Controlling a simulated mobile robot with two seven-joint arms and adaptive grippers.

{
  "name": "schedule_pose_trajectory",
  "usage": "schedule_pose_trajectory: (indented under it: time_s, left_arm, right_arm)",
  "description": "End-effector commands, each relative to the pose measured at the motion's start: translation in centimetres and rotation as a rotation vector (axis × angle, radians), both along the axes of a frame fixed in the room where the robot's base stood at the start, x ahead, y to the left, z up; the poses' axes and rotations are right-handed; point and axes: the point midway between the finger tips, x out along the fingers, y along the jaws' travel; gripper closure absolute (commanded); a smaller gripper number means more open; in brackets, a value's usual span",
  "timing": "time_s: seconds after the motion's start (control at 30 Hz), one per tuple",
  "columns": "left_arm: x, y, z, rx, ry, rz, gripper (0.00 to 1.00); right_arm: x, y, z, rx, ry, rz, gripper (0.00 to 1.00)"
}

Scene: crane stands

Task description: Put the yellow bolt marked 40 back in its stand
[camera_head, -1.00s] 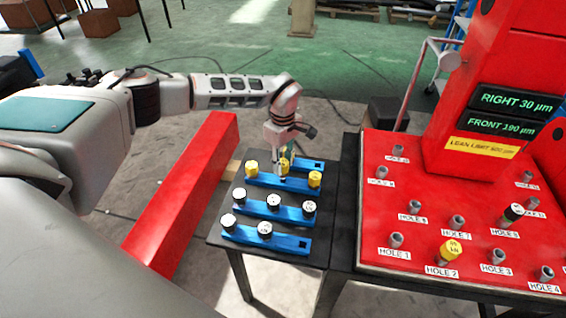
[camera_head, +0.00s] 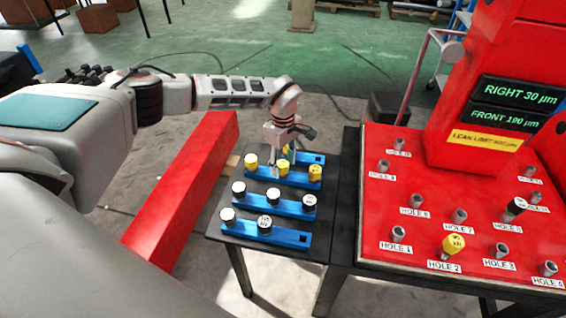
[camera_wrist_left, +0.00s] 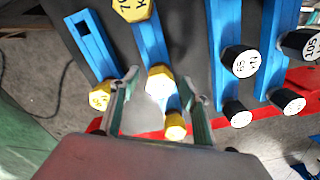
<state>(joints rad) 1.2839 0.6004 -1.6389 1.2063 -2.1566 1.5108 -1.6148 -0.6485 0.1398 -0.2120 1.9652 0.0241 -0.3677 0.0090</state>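Several yellow-headed bolts stand in the two rear blue stands on the black table. My left gripper (camera_head: 276,166) is over the second stand from the back (camera_head: 298,180), pointing down. In the wrist view the left gripper (camera_wrist_left: 160,76) is open, with a yellow bolt (camera_wrist_left: 158,80) between its fingers and a gap on each side. Its marking is too blurred to read. The rear stand (camera_wrist_left: 92,50) has an empty square hole at one end and one yellow bolt (camera_wrist_left: 100,97). The nearer yellow bolt marked 70 (camera_wrist_left: 135,9) also shows. I cannot tell which bolt is marked 40. My right gripper is out of view.
Front blue stands (camera_head: 285,208) hold white-topped black bolts. The red plate (camera_head: 385,210) at right has numbered holes, with a yellow bolt (camera_head: 453,245) at hole 2 and a black one (camera_head: 517,206) at the right. A red beam (camera_head: 185,190) lies left of the table.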

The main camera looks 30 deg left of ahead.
Motion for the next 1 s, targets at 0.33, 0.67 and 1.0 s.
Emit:
schedule_pose_trajectory:
  time_s: [0.33,0.67,1.0]
  left_arm:
    - [0.0,0.0,0.0,0.000,0.001,0.000,0.54]
    - [0.0,0.0,1.3,0.001,-0.001,0.000,0.54]
    - [0.0,0.0,3.8,0.001,0.000,-0.001,0.54]
  right_arm:
    - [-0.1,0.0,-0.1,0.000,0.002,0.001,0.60]
    - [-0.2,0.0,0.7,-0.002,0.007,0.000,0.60]
    - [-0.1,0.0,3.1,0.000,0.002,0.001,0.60]
